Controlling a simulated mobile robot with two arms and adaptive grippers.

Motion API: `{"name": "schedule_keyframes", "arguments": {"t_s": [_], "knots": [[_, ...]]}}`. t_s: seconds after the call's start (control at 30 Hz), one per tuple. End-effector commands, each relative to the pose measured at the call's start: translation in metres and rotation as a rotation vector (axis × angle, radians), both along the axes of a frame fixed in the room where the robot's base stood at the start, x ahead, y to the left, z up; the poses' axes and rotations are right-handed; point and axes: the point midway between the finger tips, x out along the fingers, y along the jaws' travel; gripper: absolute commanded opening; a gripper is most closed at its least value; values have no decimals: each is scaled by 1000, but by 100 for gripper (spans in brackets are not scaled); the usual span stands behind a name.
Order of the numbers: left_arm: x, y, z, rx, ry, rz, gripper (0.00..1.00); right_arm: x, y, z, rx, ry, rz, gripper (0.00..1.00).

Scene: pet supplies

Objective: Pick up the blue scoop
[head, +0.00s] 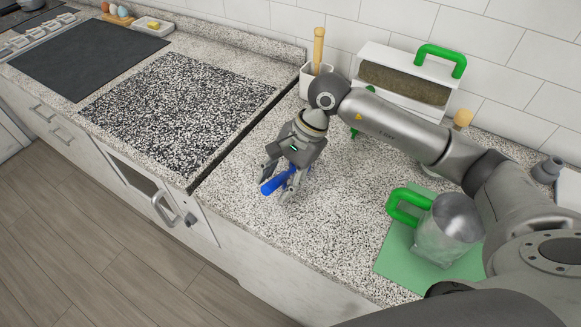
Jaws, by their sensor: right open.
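The blue scoop (273,186) is on the speckled counter near its front edge. Only a blue bar-like part of it shows; the rest is hidden by my right gripper. My right gripper (279,183) points down right over the scoop, with its fingers open around the blue part. I cannot tell whether the fingers touch it. My left gripper is not in view.
A clear jug (443,236) with a green handle stands on a green mat (398,258) at right. Behind my right arm is a white-framed bin (402,82) with a green handle. A white holder (305,80) with a wooden-handled tool stands near the wall. The dark speckled slab (170,110) is bare.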

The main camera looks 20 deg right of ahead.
Motion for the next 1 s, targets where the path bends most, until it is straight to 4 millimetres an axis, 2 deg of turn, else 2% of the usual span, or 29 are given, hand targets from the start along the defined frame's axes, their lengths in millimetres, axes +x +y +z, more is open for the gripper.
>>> {"name": "schedule_keyframes", "arguments": {"t_s": [0.13,0.17,0.5,0.83,1.0], "knots": [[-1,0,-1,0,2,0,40,0,0,0,0,0,0,46],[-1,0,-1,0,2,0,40,0,0,0,0,0,0,43],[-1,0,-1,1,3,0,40,0,0,0,0,0,0,0],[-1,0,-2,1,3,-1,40,0,0,2,1,-1,0,0],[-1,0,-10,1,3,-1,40,1,0,12,-1,-4,1,0]]}}
